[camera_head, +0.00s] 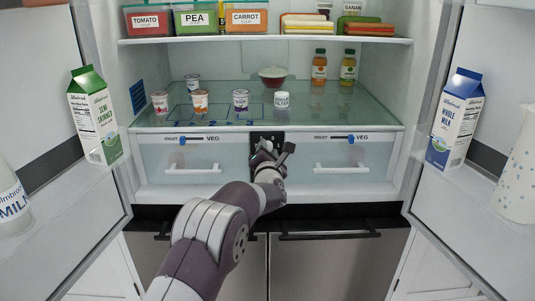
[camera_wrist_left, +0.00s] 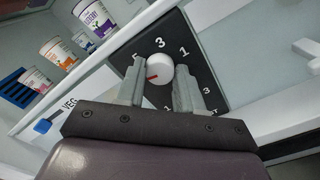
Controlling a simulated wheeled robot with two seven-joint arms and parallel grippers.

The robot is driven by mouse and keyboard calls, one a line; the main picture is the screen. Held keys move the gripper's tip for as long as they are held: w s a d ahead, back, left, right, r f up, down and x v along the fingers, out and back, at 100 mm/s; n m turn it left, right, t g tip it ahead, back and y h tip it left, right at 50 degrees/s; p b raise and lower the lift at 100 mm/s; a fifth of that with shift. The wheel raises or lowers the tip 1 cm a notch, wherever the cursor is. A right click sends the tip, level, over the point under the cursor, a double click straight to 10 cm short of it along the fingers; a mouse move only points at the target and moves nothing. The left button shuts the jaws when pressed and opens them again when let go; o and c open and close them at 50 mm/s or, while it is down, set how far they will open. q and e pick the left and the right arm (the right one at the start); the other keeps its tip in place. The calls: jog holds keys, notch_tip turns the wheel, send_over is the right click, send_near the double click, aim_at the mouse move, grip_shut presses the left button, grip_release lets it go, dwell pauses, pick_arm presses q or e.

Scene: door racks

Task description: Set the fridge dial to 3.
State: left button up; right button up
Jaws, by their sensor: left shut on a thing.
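The fridge dial (camera_wrist_left: 160,68) is a white round knob with a red mark, on a black plate (camera_wrist_left: 199,64) with white numbers. The red mark points left and slightly down in the left wrist view, away from the 3 at the top of that picture. Some other numbers are partly covered or too small to read surely. My left gripper (camera_wrist_left: 159,74) is shut on the dial, one finger on each side. In the head view my left gripper (camera_head: 268,150) is at the plate (camera_head: 256,137) between the two drawers and hides the knob. My right gripper is not in view.
Drawers with white handles (camera_head: 193,171) (camera_head: 341,168) and blue sliders flank the dial. Several yogurt cups (camera_head: 240,100) and bottles (camera_head: 319,68) stand on the glass shelf above. Open doors hold milk cartons (camera_head: 95,115) (camera_head: 455,118) at both sides.

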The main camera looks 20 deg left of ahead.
pick_arm(q)
jog(key=m+p, duration=0.4)
jog(key=m, duration=1.7)
jog(key=shift+f, duration=0.1)
jog(key=shift+m+p, duration=0.3)
jog(key=shift+m, duration=0.1)
jog(key=shift+f, duration=0.1)
jog(key=o, duration=1)
